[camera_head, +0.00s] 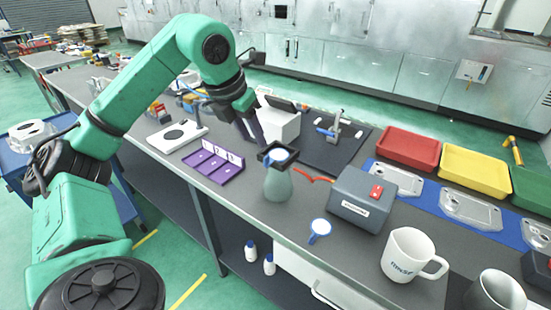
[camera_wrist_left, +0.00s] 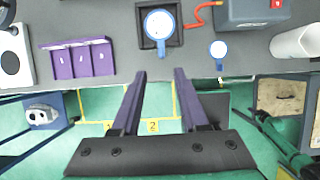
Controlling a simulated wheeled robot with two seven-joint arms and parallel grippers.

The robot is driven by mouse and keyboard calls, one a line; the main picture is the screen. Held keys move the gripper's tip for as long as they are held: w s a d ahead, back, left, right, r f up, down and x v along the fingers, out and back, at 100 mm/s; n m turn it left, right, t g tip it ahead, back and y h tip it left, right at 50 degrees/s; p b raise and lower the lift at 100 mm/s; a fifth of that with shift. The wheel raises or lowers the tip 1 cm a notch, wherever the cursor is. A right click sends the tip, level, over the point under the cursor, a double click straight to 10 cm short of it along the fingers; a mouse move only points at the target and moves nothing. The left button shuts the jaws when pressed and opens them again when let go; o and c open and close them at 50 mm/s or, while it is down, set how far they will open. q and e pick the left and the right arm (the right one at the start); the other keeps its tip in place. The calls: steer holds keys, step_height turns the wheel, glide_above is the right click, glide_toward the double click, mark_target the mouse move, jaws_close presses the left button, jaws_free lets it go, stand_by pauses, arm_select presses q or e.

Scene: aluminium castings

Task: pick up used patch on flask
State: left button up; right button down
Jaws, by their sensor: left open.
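A used patch (camera_head: 279,155), a white disc with a blue rim and tab, lies on the black square top of a grey-green flask (camera_head: 278,184). In the left wrist view the patch (camera_wrist_left: 159,23) sits beyond the fingertips, its tab pointing toward them. The flask body is hidden there under its square top (camera_wrist_left: 174,38). My left gripper (camera_wrist_left: 160,74) is open and empty, its two dark purple fingers apart. In the head view the left gripper (camera_head: 256,138) is just behind and above the flask top; contact cannot be told. My right gripper is not in view.
A similar blue-rimmed disc (camera_head: 320,227) lies on the bench. A grey box (camera_head: 361,200) and red hooked part (camera_head: 312,177) are right of the flask. A purple holder (camera_head: 213,162) is left. A white mug (camera_head: 408,256) and coloured trays (camera_head: 409,149) are farther right.

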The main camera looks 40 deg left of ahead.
mark_target(266, 157)
arm_select(q)
steer(key=x, duration=0.8)
steer(key=shift+w+d+r+p, duration=0.2)
steer(key=shift+w+p, duration=0.1)
steer(key=shift+p, duration=0.1)
steer(key=shift+f, duration=0.3)
steer(key=shift+w+a+f, duration=0.1)
steer(key=shift+w, duration=0.05)
jaws_close()
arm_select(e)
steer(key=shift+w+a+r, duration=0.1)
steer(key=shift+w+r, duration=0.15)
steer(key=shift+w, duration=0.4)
